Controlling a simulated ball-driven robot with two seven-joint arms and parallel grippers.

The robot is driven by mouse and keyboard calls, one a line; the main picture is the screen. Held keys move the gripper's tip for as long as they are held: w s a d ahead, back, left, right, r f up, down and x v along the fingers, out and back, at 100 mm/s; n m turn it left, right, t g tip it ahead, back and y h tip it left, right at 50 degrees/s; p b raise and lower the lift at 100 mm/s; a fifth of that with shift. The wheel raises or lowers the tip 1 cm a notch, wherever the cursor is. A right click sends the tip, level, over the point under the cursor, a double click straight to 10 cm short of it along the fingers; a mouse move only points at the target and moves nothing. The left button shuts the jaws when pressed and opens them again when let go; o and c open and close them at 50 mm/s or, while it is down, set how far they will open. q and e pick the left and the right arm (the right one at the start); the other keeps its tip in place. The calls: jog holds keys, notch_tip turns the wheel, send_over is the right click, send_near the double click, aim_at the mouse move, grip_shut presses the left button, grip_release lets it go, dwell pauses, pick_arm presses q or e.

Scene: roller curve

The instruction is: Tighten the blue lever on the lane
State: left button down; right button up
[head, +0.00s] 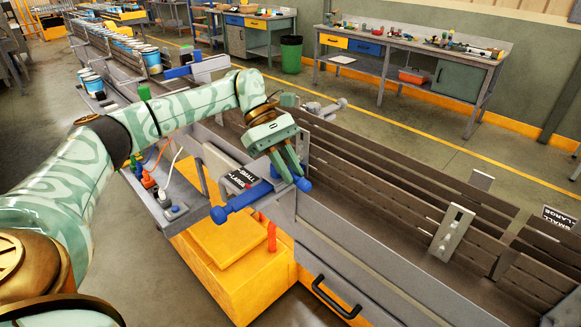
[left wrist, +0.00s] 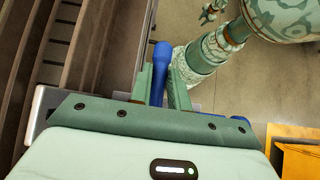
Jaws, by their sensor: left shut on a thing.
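The blue lever (head: 243,199) is a bar with rounded blue ends, mounted on the near side of the grey lane (head: 330,237). My left gripper (head: 287,172) reaches down over the lever's right part and is shut on it. In the left wrist view the blue lever (left wrist: 160,72) stands between the two green fingers, its rounded end showing past them. The part of the lever deeper between the fingers is hidden by the gripper body. My right gripper is not in view.
A label plate (head: 240,178) sits beside the lever. A second blue lever (head: 179,72) is farther up the lane. A yellow box (head: 222,240) stands below the near side. Workbenches (head: 410,50) and a green bin (head: 291,54) stand beyond the clear floor.

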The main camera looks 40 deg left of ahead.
pick_arm(q)
jog(key=c, duration=1.3)
grip_release()
jog(key=shift+a, duration=0.1)
jog(key=v, duration=0.7)
jog(key=shift+w+r, duration=0.1)
jog(key=shift+p+v, duration=1.15)
jog(key=shift+v, duration=3.45)
